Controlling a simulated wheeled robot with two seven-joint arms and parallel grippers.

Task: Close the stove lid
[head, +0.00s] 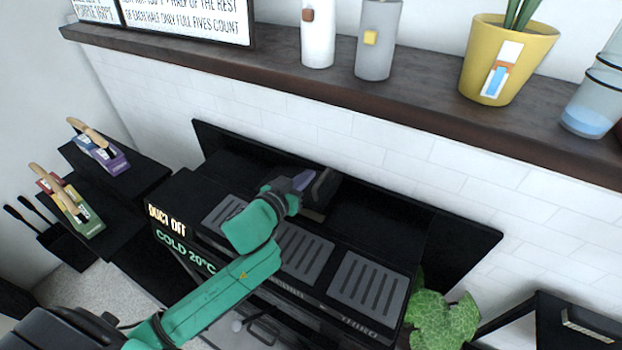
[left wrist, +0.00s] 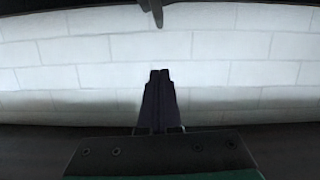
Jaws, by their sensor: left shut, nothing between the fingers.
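The black stove (head: 405,274) stands below the shelf, with three grey ribbed plates (head: 368,289) on its top. Its black lid (head: 455,232) stands raised along the back, close to the white tiled wall. My left arm reaches across the stove top. My left gripper (head: 325,185) is over the rear of the stove, in front of the lid; I cannot tell if it touches the lid. In the left wrist view its dark fingers (left wrist: 160,97) are together and empty, pointing at the tiles. My right gripper is not in view.
A dark wooden shelf (head: 400,92) above carries a yellow plant pot (head: 490,62) and other vessels. Black side units with coloured blocks (head: 100,153) stand at left. A leafy plant (head: 443,320) is right of the stove. A dark, unclear piece shows atop the wrist view.

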